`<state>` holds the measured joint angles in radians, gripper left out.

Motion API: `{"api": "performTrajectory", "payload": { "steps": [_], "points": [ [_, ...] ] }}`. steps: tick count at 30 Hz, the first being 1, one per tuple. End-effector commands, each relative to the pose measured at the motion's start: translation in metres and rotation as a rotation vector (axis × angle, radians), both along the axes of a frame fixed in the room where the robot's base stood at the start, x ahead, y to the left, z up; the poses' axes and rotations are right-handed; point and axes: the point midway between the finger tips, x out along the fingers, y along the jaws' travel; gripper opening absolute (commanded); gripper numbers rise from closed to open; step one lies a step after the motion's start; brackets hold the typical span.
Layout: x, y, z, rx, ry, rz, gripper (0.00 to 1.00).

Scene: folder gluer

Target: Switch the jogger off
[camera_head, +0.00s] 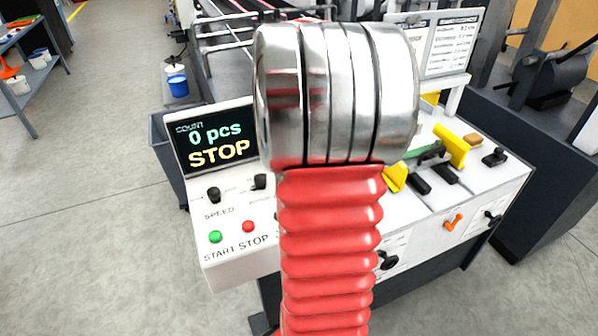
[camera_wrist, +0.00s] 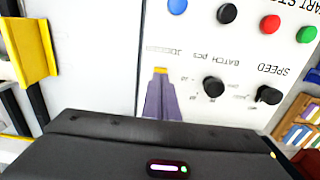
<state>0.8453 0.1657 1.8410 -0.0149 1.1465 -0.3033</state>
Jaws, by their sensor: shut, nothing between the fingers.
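In the wrist view the white control panel (camera_wrist: 170,20) shows upside down. My gripper (camera_wrist: 160,85) is shut and empty, its fingers pointing at the panel beside a small, faint label that seems to begin with "JO". An orange patch (camera_wrist: 160,70) shows at the fingertips; I cannot tell whether it is a switch or part of the fingers. The jogger switch is not clearly seen, and the fingers cover the place by that label. Whether they touch the panel is unclear. In the head view my arm hides the gripper and that part of the panel.
The display (camera_head: 216,146) reads 0 pcs, STOP. The batch knob (camera_wrist: 212,86) and speed knob (camera_wrist: 268,95) sit right of the fingers. Blue (camera_wrist: 177,6), black (camera_wrist: 227,13), red (camera_wrist: 270,24) and green (camera_wrist: 306,34) buttons line the panel. A yellow guide (camera_wrist: 32,50) stands left.

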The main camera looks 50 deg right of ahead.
Motion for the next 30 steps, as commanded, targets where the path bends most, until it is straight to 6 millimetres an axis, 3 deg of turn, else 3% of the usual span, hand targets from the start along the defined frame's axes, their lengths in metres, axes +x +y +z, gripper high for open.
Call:
{"api": "performTrajectory", "payload": {
  "steps": [30],
  "points": [
    [0.000,0.000,-0.011,0.000,0.000,0.000,0.00]
  ]
}}
